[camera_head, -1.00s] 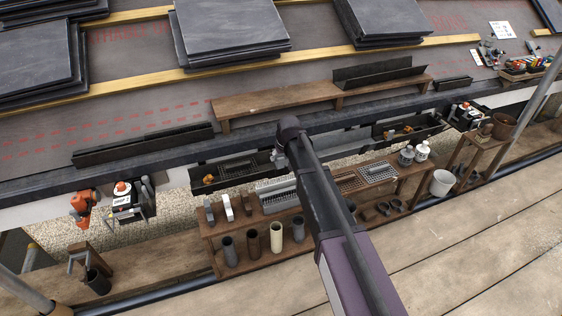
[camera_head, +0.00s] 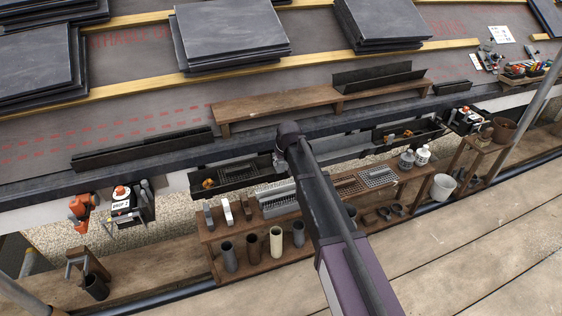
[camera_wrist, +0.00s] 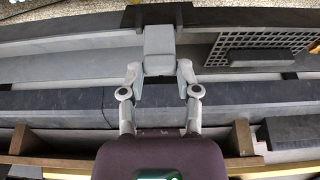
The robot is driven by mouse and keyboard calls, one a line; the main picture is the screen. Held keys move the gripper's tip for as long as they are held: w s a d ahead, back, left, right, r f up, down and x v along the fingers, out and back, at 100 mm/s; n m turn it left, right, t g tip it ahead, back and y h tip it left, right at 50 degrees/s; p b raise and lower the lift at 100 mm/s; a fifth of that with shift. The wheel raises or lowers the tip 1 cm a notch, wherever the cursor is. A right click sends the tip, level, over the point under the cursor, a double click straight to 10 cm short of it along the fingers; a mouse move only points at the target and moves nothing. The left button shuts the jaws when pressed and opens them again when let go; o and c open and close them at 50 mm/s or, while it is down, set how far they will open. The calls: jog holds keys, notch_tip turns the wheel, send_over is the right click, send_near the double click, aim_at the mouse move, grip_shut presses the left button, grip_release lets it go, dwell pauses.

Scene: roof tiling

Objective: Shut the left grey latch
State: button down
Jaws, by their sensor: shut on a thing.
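In the wrist view, a light grey latch (camera_wrist: 158,47) stands as a blocky piece at the edge of the grey gutter (camera_wrist: 75,65). My gripper (camera_wrist: 158,72) has one finger on each side of its lower part and is shut on it. In the head view my gripper (camera_head: 279,160) is at the gutter line, left of the middle, partly hidden by my own arm. I cannot see the latch clearly there, and I cannot tell from the frames how far it is closed.
A dark trough (camera_head: 230,176) with a mesh piece lies left of my gripper, another (camera_head: 408,132) right. A wooden bench (camera_head: 320,104) stands on the roof behind. A wooden shelf (camera_head: 215,237) with pipes and grids stands in front. Slate stacks (camera_head: 228,35) lie upslope.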

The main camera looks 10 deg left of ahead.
jog(key=shift+w+a, duration=0.1)
jog(key=shift+w+a+g+h+p, duration=0.3)
jog(key=shift+w+g+h+p, duration=0.25)
jog(key=shift+g, duration=0.25)
jog(key=shift+w+a+f+g+h+b, duration=0.3)
jog(key=shift+w+g+h+b, duration=0.25)
jog(key=shift+g, duration=0.4)
jog(key=shift+w+a+f+g+h+b, duration=0.25)
jog(key=shift+g+h+b, duration=0.1)
jog(key=shift+g+h, duration=0.55)
jog(key=shift+w+a+f+g+h+b, duration=0.3)
jog(key=shift+g+h+b, duration=0.2)
jog(key=shift+g, duration=0.55)
jog(key=shift+c, duration=1.6)
grip_release()
